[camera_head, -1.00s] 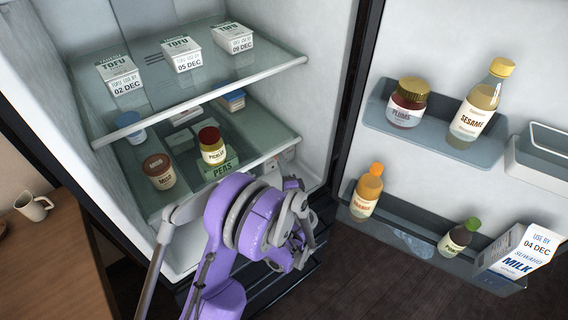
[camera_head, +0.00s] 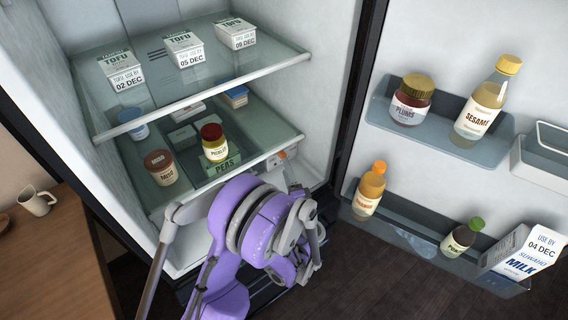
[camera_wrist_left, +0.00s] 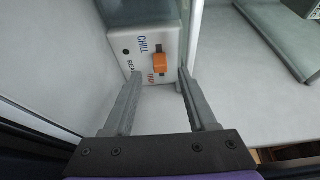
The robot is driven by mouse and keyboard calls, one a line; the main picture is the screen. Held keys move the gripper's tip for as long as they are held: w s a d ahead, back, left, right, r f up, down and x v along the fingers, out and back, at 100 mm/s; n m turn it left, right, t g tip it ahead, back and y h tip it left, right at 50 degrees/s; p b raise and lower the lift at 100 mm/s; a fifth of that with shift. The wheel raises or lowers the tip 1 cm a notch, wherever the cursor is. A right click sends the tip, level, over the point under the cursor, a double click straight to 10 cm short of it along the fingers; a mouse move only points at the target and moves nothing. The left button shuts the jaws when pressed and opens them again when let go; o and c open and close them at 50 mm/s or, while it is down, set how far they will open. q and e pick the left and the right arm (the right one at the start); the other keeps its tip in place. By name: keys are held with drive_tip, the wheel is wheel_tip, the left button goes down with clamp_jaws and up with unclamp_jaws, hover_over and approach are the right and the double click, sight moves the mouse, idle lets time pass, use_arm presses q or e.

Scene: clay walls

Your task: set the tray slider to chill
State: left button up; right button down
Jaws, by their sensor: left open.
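The tray slider is an orange knob (camera_wrist_left: 159,63) on a white box (camera_wrist_left: 143,40) inside the fridge. Blue lettering reads CHILL beside one end of its dark slot. A red word, too small to read, is near the other end. The knob sits toward the red word, with bare slot showing on the CHILL side. My left gripper (camera_wrist_left: 160,76) is open and empty, its fingertips just short of the knob, one on each side. In the head view the box (camera_head: 277,159) shows small under the lower shelf, beyond my purple left arm, which hides much around it. My right gripper is out of view.
The glass shelf (camera_head: 262,134) above the box holds jars and a PEAS pack (camera_head: 222,166). The open fridge door at right carries bottles and a milk carton (camera_head: 521,252) in its bins. A wooden counter (camera_head: 55,260) with a mug (camera_head: 36,202) is at left.

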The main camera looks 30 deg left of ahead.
use_arm(q)
drive_tip(key=v, duration=0.6)
drive_tip(key=shift+s, duration=0.25)
drive_tip(key=shift+d+r, duration=0.1)
drive_tip(key=shift+d, duration=0.05)
drive_tip(key=s+a+r+n+g+h+p, duration=0.3)
drive_tip(key=s+r+n+g+h+p, duration=0.15)
drive_tip(key=s, duration=0.25)
drive_tip(key=s+d+r+n+g+h+p, duration=0.3)
drive_tip(key=s+d+r+n+h, duration=0.1)
drive_tip(key=s+d+h, duration=0.4)
drive_tip(key=s+d+r, duration=0.1)
drive_tip(key=s+d, duration=0.1)
drive_tip(key=s, duration=0.2)
drive_tip(key=shift+s+d+r+p, duration=0.2)
drive_tip(key=shift+d+r+p, duration=0.1)
drive_tip(key=shift+r+p, duration=0.1)
